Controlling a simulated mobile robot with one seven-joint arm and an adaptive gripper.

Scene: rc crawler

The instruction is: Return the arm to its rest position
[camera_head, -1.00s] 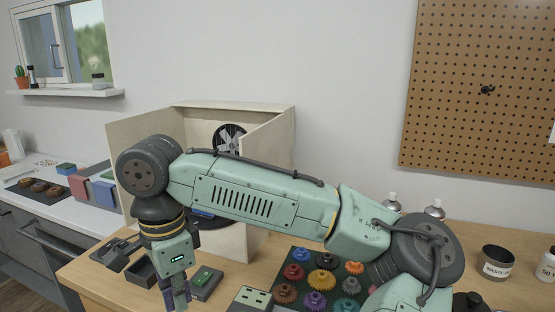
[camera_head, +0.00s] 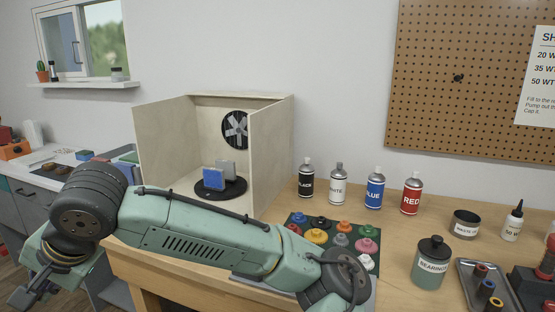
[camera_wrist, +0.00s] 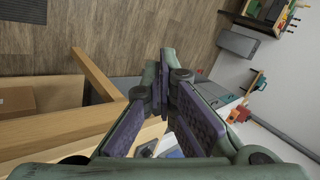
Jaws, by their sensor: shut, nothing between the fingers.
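My green arm stretches across the lower left of the head view, in front of the wooden bench. My gripper (camera_head: 30,290) is at the bottom left corner of the head view, clear of the bench top and holding nothing. In the wrist view my gripper (camera_wrist: 168,82) shows its purple-padded fingers, shut and empty, with the wood floor and bench edge behind them.
An open spray booth (camera_head: 270,150) holds a turntable (camera_head: 235,190) with a blue and a grey block. Several spray cans, including a red one (camera_head: 411,193), stand right of it. A bearings jar (camera_head: 430,265) is at the right. Floor (camera_wrist: 150,30) lies beyond my gripper.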

